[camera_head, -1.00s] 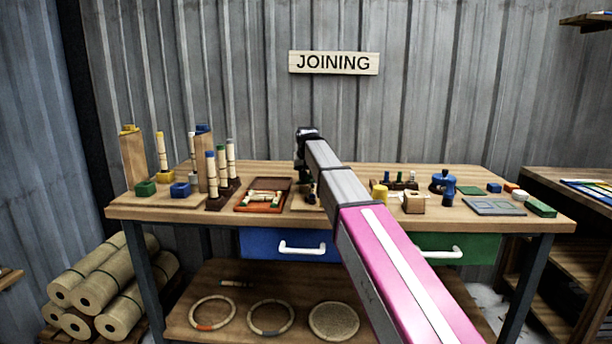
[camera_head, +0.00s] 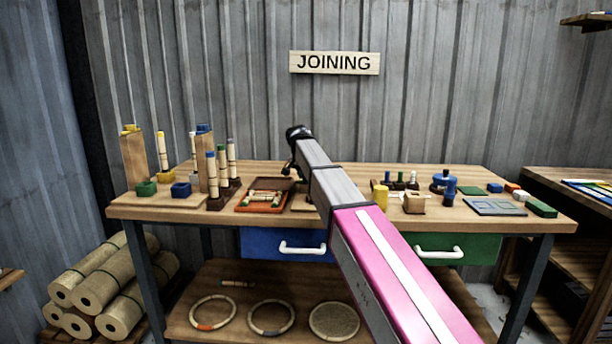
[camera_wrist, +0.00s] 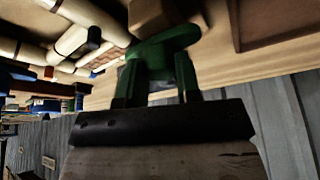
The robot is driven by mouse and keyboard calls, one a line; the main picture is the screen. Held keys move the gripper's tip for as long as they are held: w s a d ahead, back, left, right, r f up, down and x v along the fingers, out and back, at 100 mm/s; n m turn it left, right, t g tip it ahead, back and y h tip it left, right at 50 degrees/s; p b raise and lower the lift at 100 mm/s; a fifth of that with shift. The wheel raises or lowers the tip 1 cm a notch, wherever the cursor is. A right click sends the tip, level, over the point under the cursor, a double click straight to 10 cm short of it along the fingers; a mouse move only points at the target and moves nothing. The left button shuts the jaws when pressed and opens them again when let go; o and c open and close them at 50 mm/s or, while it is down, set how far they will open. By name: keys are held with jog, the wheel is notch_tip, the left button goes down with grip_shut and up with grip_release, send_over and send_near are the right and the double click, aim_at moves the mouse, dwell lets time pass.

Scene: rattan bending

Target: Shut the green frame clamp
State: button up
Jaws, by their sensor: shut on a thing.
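My gripper (camera_wrist: 158,72) shows in the wrist view, shut on a green part (camera_wrist: 165,44), which looks like the green frame clamp's lever. Green uprights run from it toward the dark gripper bar, and I cannot tell how much of them is clamp and how much finger. In the head view a small green patch (camera_head: 289,168) shows under the dark end of my arm, above the bench behind the orange tray. My arm hides most of the clamp and its base there. I cannot tell how far it is closed.
The orange tray (camera_head: 262,205) with light pieces lies left of my arm on the bench (camera_head: 150,211). Upright rattan poles on blocks stand further left. A yellow cylinder (camera_head: 381,197), a wooden block (camera_head: 413,203) and blue pieces stand right. The corrugated wall is behind.

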dwell(0.3)
jog(key=o, duration=0.9)
jog(key=v, duration=1)
jog(key=shift+s+r, duration=0.1)
jog(key=shift+r, duration=0.25)
